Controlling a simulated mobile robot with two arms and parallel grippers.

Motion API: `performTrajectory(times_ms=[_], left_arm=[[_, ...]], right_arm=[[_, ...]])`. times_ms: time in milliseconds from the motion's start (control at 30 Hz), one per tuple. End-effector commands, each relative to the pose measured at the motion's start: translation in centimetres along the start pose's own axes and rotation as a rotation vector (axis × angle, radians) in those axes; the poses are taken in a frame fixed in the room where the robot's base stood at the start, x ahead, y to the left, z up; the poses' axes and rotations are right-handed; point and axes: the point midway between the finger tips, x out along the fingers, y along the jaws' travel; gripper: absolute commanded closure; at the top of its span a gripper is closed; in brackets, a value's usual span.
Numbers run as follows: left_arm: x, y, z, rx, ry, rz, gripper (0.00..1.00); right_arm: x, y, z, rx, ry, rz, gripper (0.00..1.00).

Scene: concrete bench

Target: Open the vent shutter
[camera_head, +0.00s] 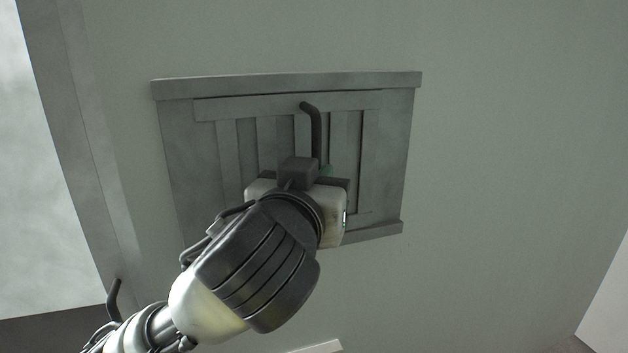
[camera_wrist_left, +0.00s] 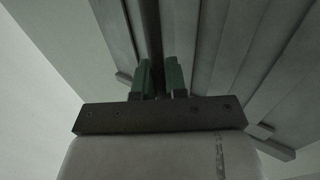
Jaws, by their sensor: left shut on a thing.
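The vent shutter (camera_head: 368,130) is a grey slatted panel in a grey frame (camera_head: 185,150) on the wall. Its dark bar handle (camera_head: 315,125) runs vertically, with a bent upper end meeting the panel near the top. My left gripper (camera_head: 326,172) is in front of the shutter and hides its lower middle. In the left wrist view, the green fingertips of the gripper (camera_wrist_left: 159,78) are on either side of the handle (camera_wrist_left: 151,30), shut on it. The handle's lower end is hidden in the head view. My right gripper is not in view.
The greenish-grey wall (camera_head: 510,140) around the shutter is bare and clear on the right. A grey vertical frame edge (camera_head: 75,130) borders a pale panel (camera_head: 35,200) at the left. A white edge (camera_head: 315,347) shows at the bottom.

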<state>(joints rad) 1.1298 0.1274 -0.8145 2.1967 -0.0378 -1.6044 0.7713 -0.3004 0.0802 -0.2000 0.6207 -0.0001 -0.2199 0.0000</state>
Motion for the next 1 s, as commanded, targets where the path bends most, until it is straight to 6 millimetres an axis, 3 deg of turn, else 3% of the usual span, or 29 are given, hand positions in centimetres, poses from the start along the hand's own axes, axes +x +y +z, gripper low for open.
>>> performTrajectory(times_ms=[200, 467, 500, 633, 1000], left_arm=[[1.1, 1.7, 0.1, -0.004, 0.000, 0.003, 1.00], [1.2, 1.7, -0.1, -0.001, 0.002, 0.001, 1.00], [1.2, 1.7, -0.1, -0.001, 0.002, 0.001, 0.83], [1.2, 1.7, 0.0, -0.001, 0.001, 0.000, 0.64], [0.4, 1.8, 0.1, -0.001, 0.002, 0.001, 0.64]], right_arm=[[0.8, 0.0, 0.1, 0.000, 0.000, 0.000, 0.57], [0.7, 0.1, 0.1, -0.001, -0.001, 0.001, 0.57], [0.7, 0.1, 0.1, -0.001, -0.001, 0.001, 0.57], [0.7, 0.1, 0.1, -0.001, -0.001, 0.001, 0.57], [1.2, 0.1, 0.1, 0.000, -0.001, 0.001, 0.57]])
